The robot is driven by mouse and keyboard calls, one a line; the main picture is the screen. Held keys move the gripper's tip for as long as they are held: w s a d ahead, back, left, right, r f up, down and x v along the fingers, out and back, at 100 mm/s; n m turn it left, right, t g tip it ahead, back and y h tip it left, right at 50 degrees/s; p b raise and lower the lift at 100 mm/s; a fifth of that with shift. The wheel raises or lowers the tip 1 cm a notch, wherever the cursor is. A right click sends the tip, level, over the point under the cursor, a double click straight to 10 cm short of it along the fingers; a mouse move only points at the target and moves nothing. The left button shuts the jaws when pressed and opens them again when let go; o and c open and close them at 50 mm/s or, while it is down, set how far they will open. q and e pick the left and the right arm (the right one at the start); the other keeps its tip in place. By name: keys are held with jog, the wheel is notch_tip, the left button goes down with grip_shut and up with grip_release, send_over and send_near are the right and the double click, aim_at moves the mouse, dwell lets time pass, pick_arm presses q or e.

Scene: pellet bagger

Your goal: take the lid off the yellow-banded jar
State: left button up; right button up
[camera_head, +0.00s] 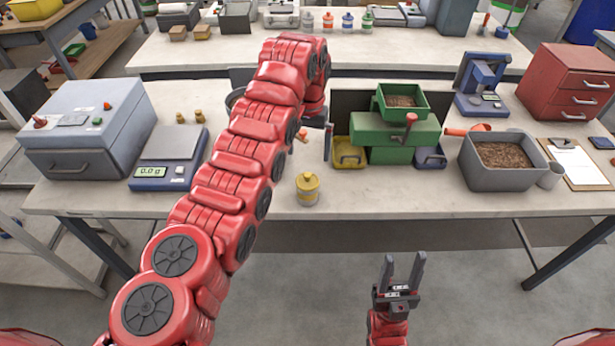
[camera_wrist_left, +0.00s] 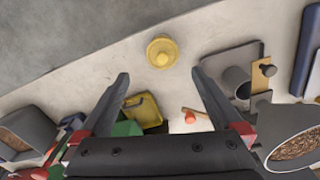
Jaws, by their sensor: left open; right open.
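The yellow-banded jar (camera_head: 307,194) stands upright near the table's front edge, with its yellow knobbed lid (camera_head: 307,181) on. In the left wrist view the lid (camera_wrist_left: 162,52) shows from above, just beyond the fingertips and between their lines. My left arm reaches over the table from the left. Its gripper (camera_wrist_left: 160,75) is open and empty, apart from the jar; in the head view it is mostly hidden by the arm, behind the jar. My right gripper (camera_head: 404,260) is open and empty, low in front of the table.
Right of the jar stand a yellow bin (camera_head: 345,155), a green machine (camera_head: 398,135) and a grey tub of pellets (camera_head: 492,178). A scale (camera_head: 168,160) and grey box (camera_head: 90,125) stand left. A dark pot is partly hidden behind my arm. The table front around the jar is clear.

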pick_arm(q)
send_over(307, 175)
jog(key=f, duration=0.5)
jog(key=shift+s+d, duration=0.15)
jog(key=shift+s, duration=0.15)
jog(key=shift+w+f, duration=0.1)
jog(key=shift+f, duration=0.15)
jog(key=shift+f+p, duration=0.15)
jog(key=shift+p, duration=0.15)
jog(key=f, duration=0.1)
jog(key=f+p, duration=0.1)
jog(key=f, duration=0.1)
jog(key=shift+w+f+p, duration=0.25)
jog(key=shift+f+p, duration=0.05)
jog(key=shift+f, duration=0.6)
jog(key=c, duration=1.1)
